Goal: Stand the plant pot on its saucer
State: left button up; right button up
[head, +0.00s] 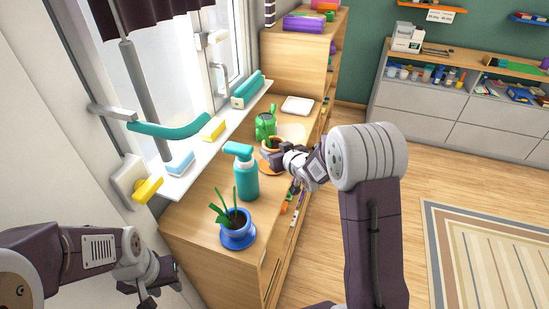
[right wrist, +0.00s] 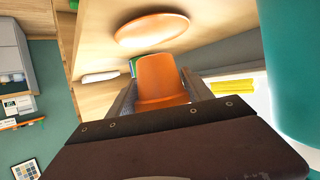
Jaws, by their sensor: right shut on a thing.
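An orange plant pot (head: 270,143) is held by my right gripper (head: 276,152), which is shut on it, above the wooden cabinet top. In the right wrist view the pot (right wrist: 161,80) sits between the two fingers. The orange saucer (head: 266,168) lies on the cabinet top, partly hidden by my right gripper in the head view. In the right wrist view the saucer (right wrist: 150,29) is bare and apart from the pot. My left gripper (head: 152,285) is low at the left, away from the pot; its finger gap is unclear.
A teal spray bottle (head: 246,180) stands close to the saucer. A green watering can (head: 265,126) and a white tray (head: 297,105) are behind the pot. A blue pot with a plant (head: 238,219) stands on a blue saucer (head: 238,241) nearer the front. The window sill (head: 195,150) is at left.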

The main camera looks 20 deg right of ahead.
notch_tip(320, 180, down, 3)
jog(key=shift+d, duration=0.1)
jog(key=shift+w+f, duration=0.1)
jog(key=shift+w, duration=0.05)
jog(key=shift+f, duration=0.1)
jog(key=o, duration=1.3)
jog(key=shift+f+b, duration=0.1)
jog(key=shift+b, duration=0.2)
jog(key=o, duration=0.4)
jog(key=shift+o, duration=0.2)
